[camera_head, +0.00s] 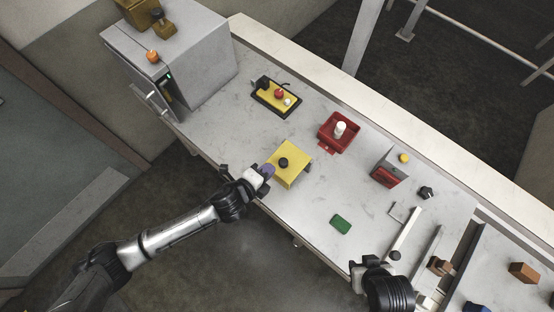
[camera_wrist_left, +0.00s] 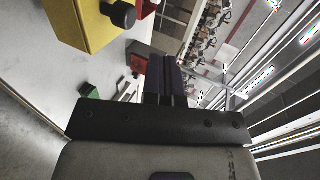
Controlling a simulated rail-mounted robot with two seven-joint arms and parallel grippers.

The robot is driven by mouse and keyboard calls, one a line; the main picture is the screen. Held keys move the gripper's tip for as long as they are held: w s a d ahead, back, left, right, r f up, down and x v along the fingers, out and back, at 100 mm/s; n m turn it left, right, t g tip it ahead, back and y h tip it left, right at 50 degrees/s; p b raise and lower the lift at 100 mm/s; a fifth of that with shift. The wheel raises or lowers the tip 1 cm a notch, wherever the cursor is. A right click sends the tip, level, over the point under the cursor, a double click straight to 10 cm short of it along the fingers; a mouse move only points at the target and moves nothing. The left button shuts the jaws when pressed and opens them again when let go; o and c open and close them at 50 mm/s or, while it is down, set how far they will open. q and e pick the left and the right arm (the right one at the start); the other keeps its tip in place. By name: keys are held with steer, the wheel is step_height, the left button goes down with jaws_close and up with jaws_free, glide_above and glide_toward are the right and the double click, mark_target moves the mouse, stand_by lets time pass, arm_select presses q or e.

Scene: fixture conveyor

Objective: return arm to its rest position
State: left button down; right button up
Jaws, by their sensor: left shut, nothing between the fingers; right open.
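My left gripper (camera_head: 267,170) is at the near edge of the grey table, just left of a yellow box (camera_head: 291,165) with a black knob (camera_head: 284,162) on it. In the left wrist view its dark fingers (camera_wrist_left: 166,78) are together with nothing between them. The yellow box (camera_wrist_left: 82,22) and its black knob (camera_wrist_left: 121,14) show at the upper left there; whether the fingers touch the box is unclear. My right gripper (camera_head: 362,270) is at the table's front edge, lower right, open; its fingers are hard to make out. The left arm reaches in from the lower left.
A yellow button panel (camera_head: 271,97), a red tray (camera_head: 327,142) holding a white cylinder (camera_head: 340,129), a red-and-grey box (camera_head: 388,170) and a green block (camera_head: 341,224) stand on the table. A grey machine (camera_head: 195,58) is at upper left. Rails and brown blocks (camera_head: 524,272) are at right.

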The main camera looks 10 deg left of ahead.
arm_select(q)
steer(key=v, duration=0.4)
steer(key=shift+f, duration=0.1)
steer(key=s+a+r+n+g+y, duration=0.25)
steer(key=a+r+n+y, duration=0.55)
steer(key=n, duration=0.9)
steer(key=s+a+f+n+g, duration=0.3)
steer(key=s+f, duration=0.1)
steer(key=s, duration=0.5)
steer(key=s+a+f+n+g, duration=0.2)
steer(key=s+f+n, duration=0.15)
steer(key=s, duration=0.55)
step_height(320, 180, up, 18)
steer(key=p, duration=1.8)
steer(key=shift+s+f+m+h+p, duration=0.2)
steer(key=shift+m+h+p, duration=0.15)
steer(key=shift+h+p, duration=0.05)
